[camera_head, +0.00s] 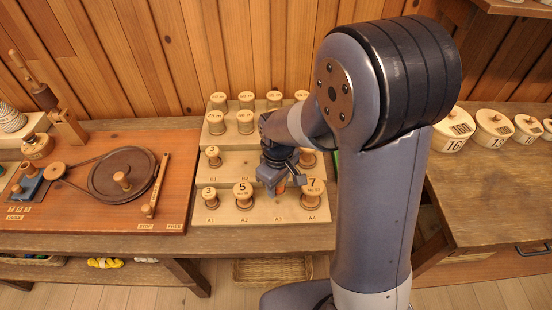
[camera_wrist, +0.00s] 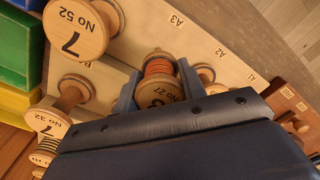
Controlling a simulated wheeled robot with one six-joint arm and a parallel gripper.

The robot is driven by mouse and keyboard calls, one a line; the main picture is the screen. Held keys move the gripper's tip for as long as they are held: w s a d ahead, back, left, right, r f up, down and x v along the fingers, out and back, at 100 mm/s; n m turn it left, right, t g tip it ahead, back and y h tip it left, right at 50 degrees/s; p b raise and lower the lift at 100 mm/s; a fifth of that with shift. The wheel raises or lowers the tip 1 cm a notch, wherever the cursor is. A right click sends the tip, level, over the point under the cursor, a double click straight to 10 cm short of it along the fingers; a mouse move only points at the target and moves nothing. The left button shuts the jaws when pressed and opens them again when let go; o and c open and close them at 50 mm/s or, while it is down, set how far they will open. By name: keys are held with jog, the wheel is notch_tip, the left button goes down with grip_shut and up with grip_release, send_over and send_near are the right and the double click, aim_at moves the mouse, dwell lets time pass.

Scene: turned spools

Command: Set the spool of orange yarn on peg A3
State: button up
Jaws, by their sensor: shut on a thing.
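My gripper (camera_wrist: 157,92) is shut on the spool of orange yarn (camera_wrist: 158,69), one finger on each side of it. A wooden end of the spool reads "No 27". In the head view my gripper (camera_head: 276,182) is in the A3 column, between the spools on A2 (camera_head: 243,194) and A4 (camera_head: 312,195). Only a sliver of the orange yarn (camera_head: 281,187) shows there. The A3 label (camera_head: 278,219) is in front of it on the light wooden rack (camera_head: 225,216). Peg A3 itself is hidden, and I cannot tell whether the spool is around it.
The A4 spool (camera_wrist: 76,32), marked 7, stands close beside my gripper. A small spool (camera_head: 210,196) is on A1. Several spools fill the upper rows. A board with a dark wheel (camera_head: 122,174) lies to the left. Numbered lidded pots (camera_head: 494,127) stand at right.

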aim_at(278, 201)
jog(key=shift+w+f, duration=0.15)
jog(key=shift+w, duration=0.2)
jog(key=shift+f+b, duration=2.15)
jog(key=shift+f, duration=0.4)
jog(key=shift+f, duration=0.1)
jog(key=shift+f, duration=0.2)
jog(key=shift+f+b, duration=0.65)
jog(key=shift+b, duration=0.1)
jog(key=o, duration=0.7)
jog(key=shift+r, duration=0.1)
jog(key=shift+r, duration=0.1)
